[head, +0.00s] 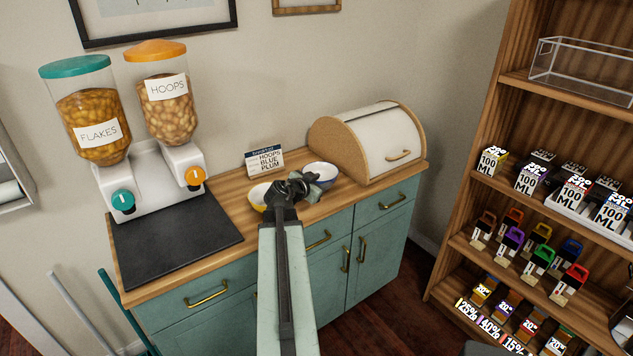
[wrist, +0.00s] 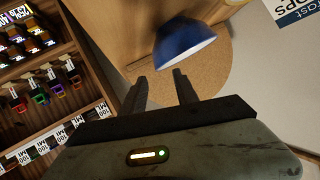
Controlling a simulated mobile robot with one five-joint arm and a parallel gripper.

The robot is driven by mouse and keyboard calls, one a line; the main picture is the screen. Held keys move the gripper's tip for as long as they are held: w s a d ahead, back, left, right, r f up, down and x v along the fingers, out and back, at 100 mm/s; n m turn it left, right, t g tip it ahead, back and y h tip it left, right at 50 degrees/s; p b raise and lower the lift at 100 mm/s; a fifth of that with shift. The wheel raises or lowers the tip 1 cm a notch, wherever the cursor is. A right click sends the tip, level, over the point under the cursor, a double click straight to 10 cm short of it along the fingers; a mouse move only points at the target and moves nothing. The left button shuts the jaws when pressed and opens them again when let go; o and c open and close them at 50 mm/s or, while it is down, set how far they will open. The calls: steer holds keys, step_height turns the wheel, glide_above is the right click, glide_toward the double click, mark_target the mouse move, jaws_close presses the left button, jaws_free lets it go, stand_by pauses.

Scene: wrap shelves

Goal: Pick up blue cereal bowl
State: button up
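The blue cereal bowl (head: 322,170) stands on the wooden counter in front of the bread box, with a white inside and a dark blue outside. It is partly hidden by my gripper (head: 312,184) in the head view. In the wrist view the blue bowl (wrist: 184,42) lies just beyond the fingertips, nearer the right finger. My gripper (wrist: 158,75) is open there, with nothing between its fingers. I cannot tell whether the right fingertip touches the bowl.
A yellow bowl (head: 259,195) sits left of my gripper. A card (head: 265,162) reading HOOPS, BLUE, PLUM stands behind. The bread box (head: 372,143) is close on the right. Two cereal dispensers (head: 155,180) and a black mat (head: 175,245) are at left. A stocked shelf (head: 470,205) stands right.

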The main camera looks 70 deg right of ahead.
mark_target(333, 180)
steer(key=b+x, duration=0.1)
steer(key=x, duration=0.2)
steer(key=shift+d+f, duration=0.15)
steer(key=shift+d, duration=0.25)
steer(key=b+x, duration=0.2)
steer(key=x, duration=0.4)
steer(key=shift+s, duration=0.15)
steer(key=shift+a, duration=0.1)
jaws_close()
stand_by(0.6)
